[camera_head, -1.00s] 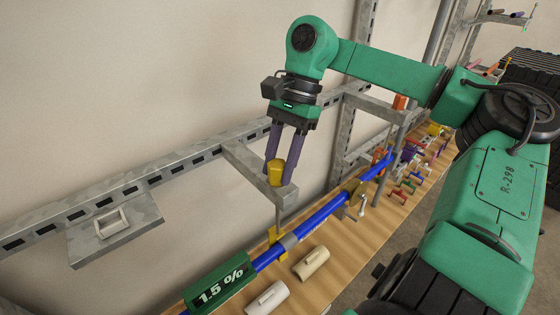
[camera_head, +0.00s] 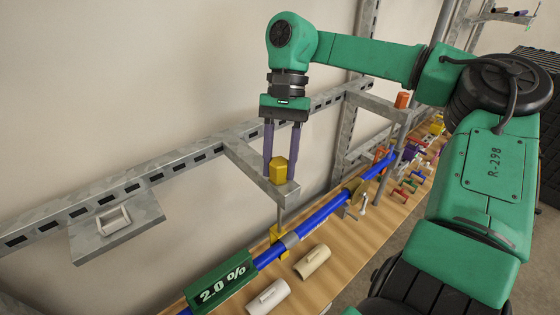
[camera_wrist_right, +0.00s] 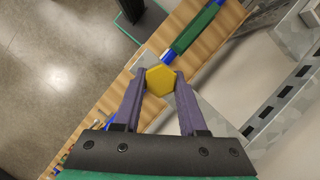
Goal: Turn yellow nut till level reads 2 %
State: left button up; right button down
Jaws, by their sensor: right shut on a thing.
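The yellow nut (camera_head: 278,169) sits on top of a grey bracket arm, above a threaded rod. My right gripper (camera_head: 281,172) points down, with its two purple fingers shut on opposite sides of the nut. In the right wrist view the hexagonal nut (camera_wrist_right: 161,80) lies between the fingertips of the right gripper (camera_wrist_right: 160,82). The green level display (camera_head: 222,286) on the blue pipe (camera_head: 324,213) reads 2.0 %. The rod leads down to a yellow clamp (camera_head: 278,236) on the pipe. My left gripper is not in view.
The wooden bench (camera_head: 345,251) carries the pipe, a white fitting (camera_head: 267,297) and a beige fitting (camera_head: 312,262). A slotted metal rail (camera_head: 190,169) runs along the wall, with a bracket plate (camera_head: 116,227) at left. Several coloured clamps stand farther along the bench.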

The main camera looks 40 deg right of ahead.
jog(key=shift+c, duration=2.3)
grip_release()
jog(key=shift+r, duration=0.1)
jog(key=shift+w+d+r, duration=0.15)
jog(key=shift+d+r, duration=0.05)
jog(key=shift+r, duration=0.1)
jog(key=v, duration=1.1)
jog(key=shift+a, duration=0.2)
